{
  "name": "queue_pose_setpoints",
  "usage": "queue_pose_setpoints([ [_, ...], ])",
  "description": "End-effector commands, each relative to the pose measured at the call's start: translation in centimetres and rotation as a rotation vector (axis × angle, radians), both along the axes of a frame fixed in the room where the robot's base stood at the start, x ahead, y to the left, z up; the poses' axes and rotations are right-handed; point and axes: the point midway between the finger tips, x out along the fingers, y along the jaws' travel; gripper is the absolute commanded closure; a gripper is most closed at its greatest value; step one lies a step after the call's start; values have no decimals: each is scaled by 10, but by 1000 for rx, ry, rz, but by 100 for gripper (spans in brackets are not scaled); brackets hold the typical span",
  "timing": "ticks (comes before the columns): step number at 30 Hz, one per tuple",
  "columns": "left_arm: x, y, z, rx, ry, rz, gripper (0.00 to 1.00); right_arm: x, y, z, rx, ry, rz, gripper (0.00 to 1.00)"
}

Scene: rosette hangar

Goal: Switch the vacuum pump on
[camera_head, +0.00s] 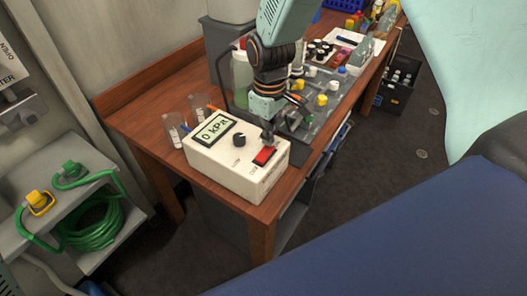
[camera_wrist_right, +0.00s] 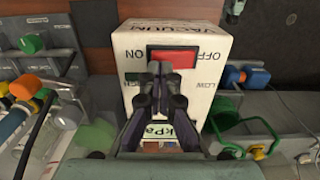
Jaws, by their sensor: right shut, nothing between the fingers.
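The vacuum pump's white control box (camera_head: 222,163) sits at the near end of the wooden bench. Its display (camera_head: 214,129) reads 0 kPa, with a black knob (camera_head: 239,140) beside it. A red rocker switch (camera_head: 264,156) is on the top near the right side. My right gripper (camera_head: 268,141) points down just above the switch, shut and empty. In the right wrist view, the shut fingers (camera_wrist_right: 165,72) overlap the edge of the red switch (camera_wrist_right: 180,58), between the ON and OFF labels. Contact cannot be told. My left gripper is not in view.
Two clear beakers (camera_head: 174,130) stand left of the box. Bottles and a grey tray (camera_head: 318,115) with coloured-cap items lie behind it. A grey shelf with a green hose (camera_head: 92,222) is at left. A dark crate (camera_head: 397,88) stands on the floor.

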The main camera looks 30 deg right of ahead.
Motion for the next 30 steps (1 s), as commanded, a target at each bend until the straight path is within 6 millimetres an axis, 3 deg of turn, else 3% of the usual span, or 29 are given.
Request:
queue_pose_setpoints([
  [30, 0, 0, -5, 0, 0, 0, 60, 0, 0, -12, 0, 0, 0, 100],
])
